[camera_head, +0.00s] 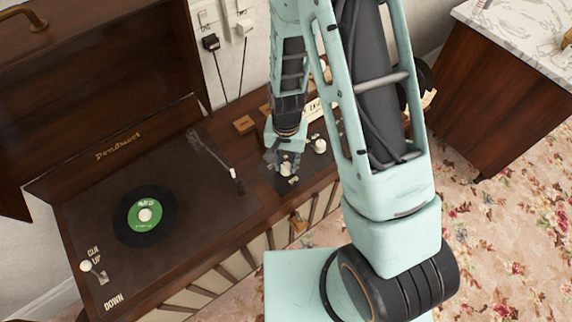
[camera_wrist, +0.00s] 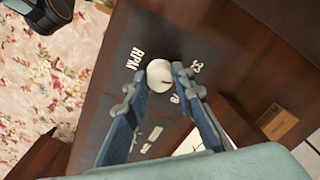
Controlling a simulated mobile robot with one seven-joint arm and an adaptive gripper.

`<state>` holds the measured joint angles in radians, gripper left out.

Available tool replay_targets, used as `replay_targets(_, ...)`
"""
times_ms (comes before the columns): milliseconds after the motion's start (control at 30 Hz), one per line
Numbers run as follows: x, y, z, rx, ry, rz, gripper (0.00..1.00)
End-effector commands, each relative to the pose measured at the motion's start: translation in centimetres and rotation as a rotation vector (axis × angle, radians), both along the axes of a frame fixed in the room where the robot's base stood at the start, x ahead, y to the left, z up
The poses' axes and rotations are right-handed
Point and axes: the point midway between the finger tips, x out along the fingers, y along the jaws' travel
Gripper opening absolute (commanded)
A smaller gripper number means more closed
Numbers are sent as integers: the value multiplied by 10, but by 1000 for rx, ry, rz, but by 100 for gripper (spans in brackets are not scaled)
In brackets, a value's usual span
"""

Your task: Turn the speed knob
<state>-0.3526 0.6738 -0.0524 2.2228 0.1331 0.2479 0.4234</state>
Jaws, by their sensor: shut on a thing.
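The speed knob (camera_wrist: 159,74) is a round white knob with a dark reddish mark on its face. It sits on a dark panel beside the printed "RPM" and "33" labels in the wrist view. My gripper (camera_wrist: 156,82) has its two blue-grey fingers on either side of the knob and is shut on it. In the head view my gripper (camera_head: 288,170) points down at the right part of the record player's top; its fingers partly hide the knob there.
Another white knob (camera_head: 319,145) stands right of my gripper. The turntable (camera_head: 145,216) carries a green-labelled record, with a tonearm (camera_head: 215,155) between it and my gripper. A cue lever (camera_head: 92,268) is at front left. A raised wooden lid (camera_head: 90,80) stands behind.

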Motion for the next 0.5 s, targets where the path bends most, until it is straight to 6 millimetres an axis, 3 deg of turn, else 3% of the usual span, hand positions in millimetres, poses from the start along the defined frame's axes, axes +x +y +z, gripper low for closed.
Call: replay_targets(500, 1, 0, -1, 1, -2, 398, 0)
